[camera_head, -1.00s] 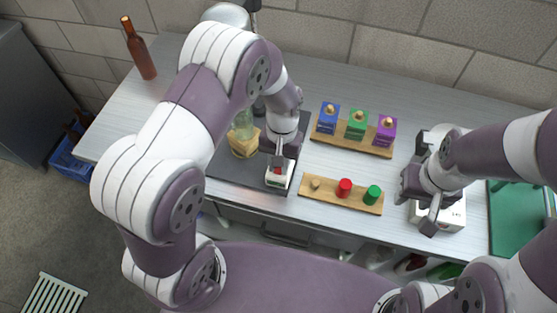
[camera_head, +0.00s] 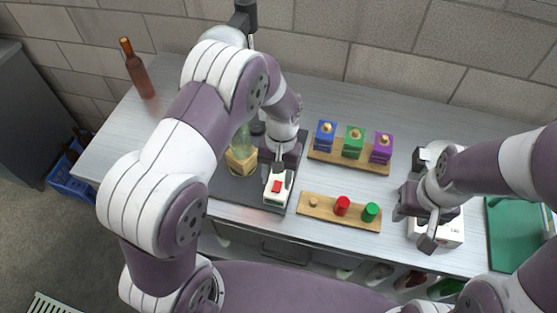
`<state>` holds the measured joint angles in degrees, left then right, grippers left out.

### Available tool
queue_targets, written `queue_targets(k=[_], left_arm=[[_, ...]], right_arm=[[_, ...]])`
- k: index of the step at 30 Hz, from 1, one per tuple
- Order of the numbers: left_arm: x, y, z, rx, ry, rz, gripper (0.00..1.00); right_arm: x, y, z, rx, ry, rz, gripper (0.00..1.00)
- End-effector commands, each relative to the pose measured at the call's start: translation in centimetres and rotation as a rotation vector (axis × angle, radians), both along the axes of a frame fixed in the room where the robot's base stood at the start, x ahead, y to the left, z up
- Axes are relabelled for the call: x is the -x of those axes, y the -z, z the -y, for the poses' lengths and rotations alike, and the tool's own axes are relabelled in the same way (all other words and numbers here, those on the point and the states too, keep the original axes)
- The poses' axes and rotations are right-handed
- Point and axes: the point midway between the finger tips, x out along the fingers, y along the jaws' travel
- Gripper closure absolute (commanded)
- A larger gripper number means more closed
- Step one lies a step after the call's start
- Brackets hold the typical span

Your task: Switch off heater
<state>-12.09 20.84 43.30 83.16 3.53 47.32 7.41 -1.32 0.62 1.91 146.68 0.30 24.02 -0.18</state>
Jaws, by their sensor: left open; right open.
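A white box with a red switch (camera_head: 277,187) sits at the front of a dark plate (camera_head: 236,188) on the bench. I take it to be the heater's control; I cannot tell which way the switch is set. My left gripper (camera_head: 281,164) is open, just behind the red switch and over the box's rear part. It looks clear of the switch. My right gripper (camera_head: 428,228) is open at a white device (camera_head: 450,233) on the right; contact is unclear. A clear glass vessel (camera_head: 241,139) above a wooden block (camera_head: 241,160) is partly hidden by my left arm.
A wooden rack (camera_head: 350,159) holds blue, green and purple blocks. A front board (camera_head: 323,209) carries a wooden peg, a red cylinder (camera_head: 342,205) and a green cylinder (camera_head: 371,211). A brown bottle (camera_head: 139,71) stands back left. A green tray (camera_head: 509,235) lies right.

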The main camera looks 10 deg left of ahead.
Motion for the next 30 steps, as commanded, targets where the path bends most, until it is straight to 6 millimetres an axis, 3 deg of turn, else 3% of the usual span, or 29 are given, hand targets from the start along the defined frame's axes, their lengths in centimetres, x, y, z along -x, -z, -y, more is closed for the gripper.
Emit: queue_targets(k=[4,9,12,30], left_arm=[[-1.0,-3.1,0.0,0.001,0.000,0.006,0.51],[-2.0,-8.9,0.1,0.000,-0.001,-0.002,0.51],[-2.4,-10.3,0.1,0.000,0.000,-0.002,0.51],[-2.8,-10.8,0.1,0.000,0.000,0.000,0.51]], right_arm=[[0.0,0.9,0.0,0.000,0.000,0.000,0.57],[0.0,-3.1,0.0,0.000,0.000,0.000,0.57],[0.0,-4.5,0.0,0.000,0.000,0.001,0.57],[0.0,-4.8,0.0,0.000,0.000,0.000,0.57]])
